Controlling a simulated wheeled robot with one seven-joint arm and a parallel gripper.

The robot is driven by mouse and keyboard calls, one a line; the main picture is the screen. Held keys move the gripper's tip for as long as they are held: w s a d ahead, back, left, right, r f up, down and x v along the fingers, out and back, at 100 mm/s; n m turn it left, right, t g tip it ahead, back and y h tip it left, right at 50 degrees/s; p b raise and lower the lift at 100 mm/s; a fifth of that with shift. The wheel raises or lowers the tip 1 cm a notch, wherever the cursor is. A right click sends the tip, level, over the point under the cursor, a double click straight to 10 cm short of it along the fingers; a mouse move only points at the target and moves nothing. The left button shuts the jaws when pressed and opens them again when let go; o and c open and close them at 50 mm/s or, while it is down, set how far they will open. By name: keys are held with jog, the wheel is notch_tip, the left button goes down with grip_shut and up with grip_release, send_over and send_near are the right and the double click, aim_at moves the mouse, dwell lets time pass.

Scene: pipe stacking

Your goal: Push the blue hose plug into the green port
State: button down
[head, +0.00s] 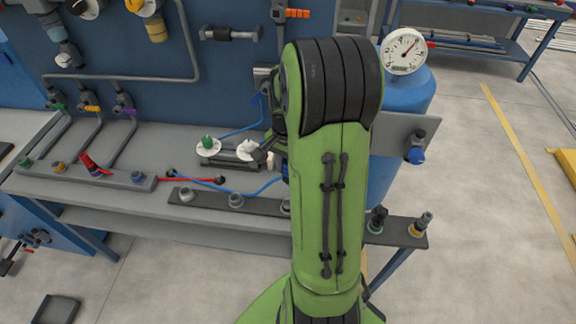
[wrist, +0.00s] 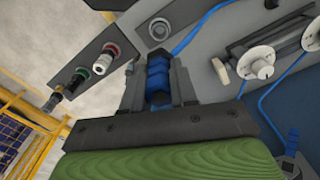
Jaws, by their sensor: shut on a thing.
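My gripper (wrist: 158,85) is shut on the blue hose plug (wrist: 158,74), which sits between its two dark fingers in the wrist view. A blue hose (wrist: 190,38) shows beyond the plug. My arm hides the gripper's fingertips and the plug in that view.
Grey sockets (head: 236,200) line the strip to the left. White round flanges (head: 208,147) stand behind. A blue cylinder with a gauge (head: 404,52) stands at the right.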

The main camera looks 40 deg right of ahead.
notch_tip(320, 180, up, 6)
jog(key=p, duration=0.4)
jog(key=shift+f, duration=0.25)
